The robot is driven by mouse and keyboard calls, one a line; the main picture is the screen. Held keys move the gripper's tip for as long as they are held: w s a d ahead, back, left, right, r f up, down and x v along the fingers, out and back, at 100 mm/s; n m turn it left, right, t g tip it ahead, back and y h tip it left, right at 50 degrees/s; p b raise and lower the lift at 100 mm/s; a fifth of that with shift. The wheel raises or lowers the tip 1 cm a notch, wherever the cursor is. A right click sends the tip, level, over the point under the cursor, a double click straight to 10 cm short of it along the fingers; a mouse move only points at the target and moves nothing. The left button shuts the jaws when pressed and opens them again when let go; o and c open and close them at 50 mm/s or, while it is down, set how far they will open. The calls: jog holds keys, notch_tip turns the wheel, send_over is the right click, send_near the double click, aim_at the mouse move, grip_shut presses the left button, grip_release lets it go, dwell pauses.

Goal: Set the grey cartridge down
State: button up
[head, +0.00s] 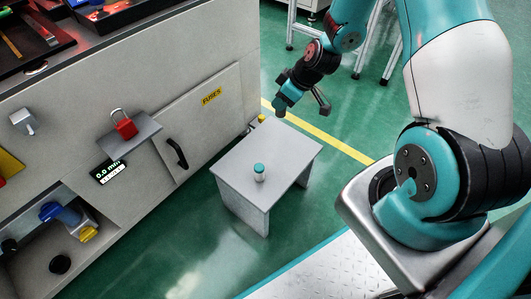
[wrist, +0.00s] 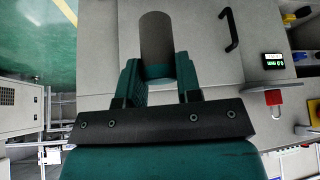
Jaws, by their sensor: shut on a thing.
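The grey cartridge (wrist: 157,35) is a plain grey cylinder with a teal band at its near end. In the wrist view it sits between the two teal fingers of my gripper (wrist: 157,72), which is shut on it. In the head view my gripper (head: 284,101) hangs in the air near the far edge of the small grey table (head: 240,150). The cartridge cannot be made out clearly there.
A small pale cylinder with a teal top (head: 259,173) stands on the small table, with bare tabletop around it. A grey cabinet with a black handle (head: 177,153) stands at left. A shelf with a red padlock (head: 124,127) juts from it above a small display (head: 110,172).

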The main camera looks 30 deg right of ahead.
notch_tip(320, 180, up, 5)
jog(key=s+d+n+g+y+p, duration=0.1)
jog(key=s+d+n+g+y, duration=0.15)
jog(key=n, duration=0.25)
jog(key=n+b, duration=0.1)
jog(key=b, duration=0.7)
send_over(288, 155)
jog(key=w+d, duration=0.3)
jog(key=shift+h, duration=0.35)
jog(key=f, duration=2)
jog(key=shift+s+a, duration=0.15)
jog(key=shift+a, duration=0.1)
jog(key=o, duration=1)
